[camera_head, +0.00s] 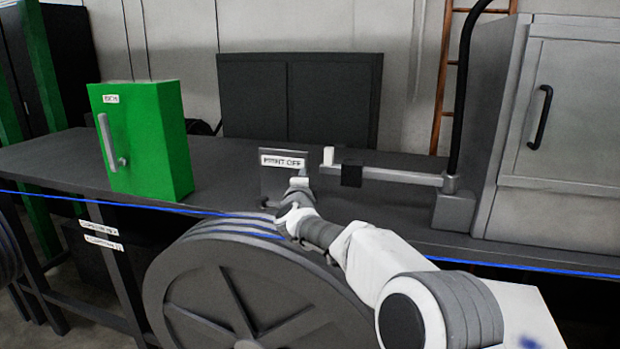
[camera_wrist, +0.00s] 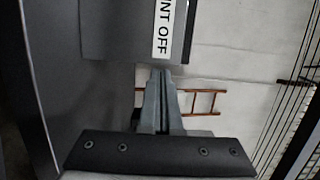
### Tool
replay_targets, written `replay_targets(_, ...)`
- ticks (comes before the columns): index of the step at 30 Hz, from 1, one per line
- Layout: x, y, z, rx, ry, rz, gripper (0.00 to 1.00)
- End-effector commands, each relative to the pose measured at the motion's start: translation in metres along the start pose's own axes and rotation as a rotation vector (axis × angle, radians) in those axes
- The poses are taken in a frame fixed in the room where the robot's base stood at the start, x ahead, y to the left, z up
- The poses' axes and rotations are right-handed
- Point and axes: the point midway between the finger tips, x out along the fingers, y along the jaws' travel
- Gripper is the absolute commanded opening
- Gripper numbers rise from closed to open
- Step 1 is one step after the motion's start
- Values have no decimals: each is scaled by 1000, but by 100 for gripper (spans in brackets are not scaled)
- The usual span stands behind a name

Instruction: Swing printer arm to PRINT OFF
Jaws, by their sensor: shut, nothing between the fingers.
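The printer arm (camera_head: 400,177) is a grey horizontal bar on a post at the right of the bench. It carries a black block (camera_head: 351,175) and an upright white peg (camera_head: 328,155) near its left end. The PRINT OFF label (camera_head: 282,161) is on a dark plate left of the peg; it also shows sideways in the wrist view (camera_wrist: 167,28). My gripper (camera_head: 299,182) is shut and empty, in front of and just below the label. Its closed fingers show in the wrist view (camera_wrist: 162,75), pointing toward the plate's edge. The printer arm is not identifiable in the wrist view.
A green box (camera_head: 145,140) with a handle stands left on the dark bench (camera_head: 50,155). A grey cabinet (camera_head: 570,110) stands at the right. A large reel (camera_head: 215,285) is in front, below my arm. A blue cable (camera_head: 520,268) runs along the bench front.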

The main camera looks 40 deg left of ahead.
Motion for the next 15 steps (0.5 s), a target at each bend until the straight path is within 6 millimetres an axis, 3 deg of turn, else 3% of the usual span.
replay_targets(6, -25, 1, 42, -1, -2, 0, 0)
replay_targets(15, -38, 0, 63, -2, 1, -1, 0)
